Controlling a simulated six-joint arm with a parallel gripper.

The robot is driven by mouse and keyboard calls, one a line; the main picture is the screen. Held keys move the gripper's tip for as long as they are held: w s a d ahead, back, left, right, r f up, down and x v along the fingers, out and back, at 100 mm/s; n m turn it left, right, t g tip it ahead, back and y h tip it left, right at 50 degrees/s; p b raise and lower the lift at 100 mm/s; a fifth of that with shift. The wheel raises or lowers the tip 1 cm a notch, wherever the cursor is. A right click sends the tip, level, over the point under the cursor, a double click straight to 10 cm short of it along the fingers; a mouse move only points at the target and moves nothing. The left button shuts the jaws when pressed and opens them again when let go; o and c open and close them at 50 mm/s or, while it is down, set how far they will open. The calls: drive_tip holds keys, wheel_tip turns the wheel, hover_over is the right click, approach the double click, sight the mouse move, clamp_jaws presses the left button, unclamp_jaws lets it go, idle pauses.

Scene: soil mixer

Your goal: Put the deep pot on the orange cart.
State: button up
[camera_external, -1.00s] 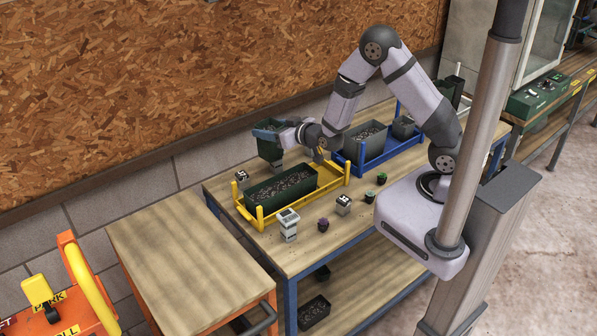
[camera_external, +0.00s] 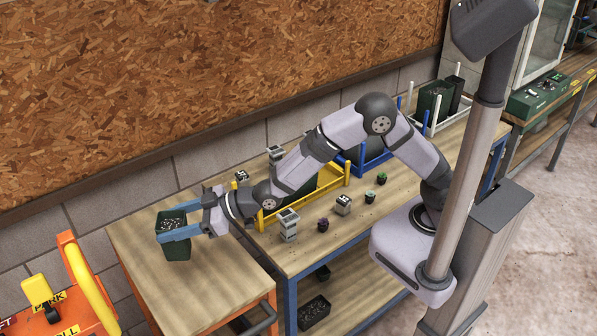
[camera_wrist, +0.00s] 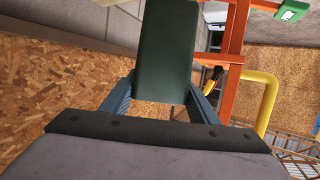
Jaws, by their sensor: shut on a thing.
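The deep pot (camera_external: 174,247) is dark green, with dark speckled soil at its top. My gripper (camera_external: 178,229) is shut on it near the rim and holds it about upright. The pot is over the far part of the orange cart's wooden top (camera_external: 205,292). I cannot tell whether its bottom touches the wood. In the wrist view the pot (camera_wrist: 165,50) is between my two fingers (camera_wrist: 160,95), and orange frame bars (camera_wrist: 233,40) show beside it. The pot hides part of the cart top in the external view.
An orange panel with a yellow handle (camera_external: 92,285) stands at the left. The workbench to the right holds a yellow rack (camera_external: 335,183), partly hidden by my arm, a grey block stack (camera_external: 288,225) and small plant pots (camera_external: 323,225). The cart top's near part is clear.

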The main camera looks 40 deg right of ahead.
drive_tip(key=s+a+n+g+y+b, duration=0.1)
drive_tip(key=s+a+n+g+b, duration=0.1)
drive_tip(key=s+a, duration=0.5)
wheel_tip(320, 180, down, 10)
drive_tip(key=d+p, duration=0.1)
drive_tip(key=p, duration=0.2)
drive_tip(key=shift+s+d, duration=0.2)
drive_tip(key=shift+d, duration=0.05)
drive_tip(key=shift+f, duration=0.15)
drive_tip(key=o, duration=1.1)
drive_tip(key=shift+b+v, duration=1.4)
drive_tip(key=shift+v, duration=4.7)
drive_tip(key=shift+w, duration=0.1)
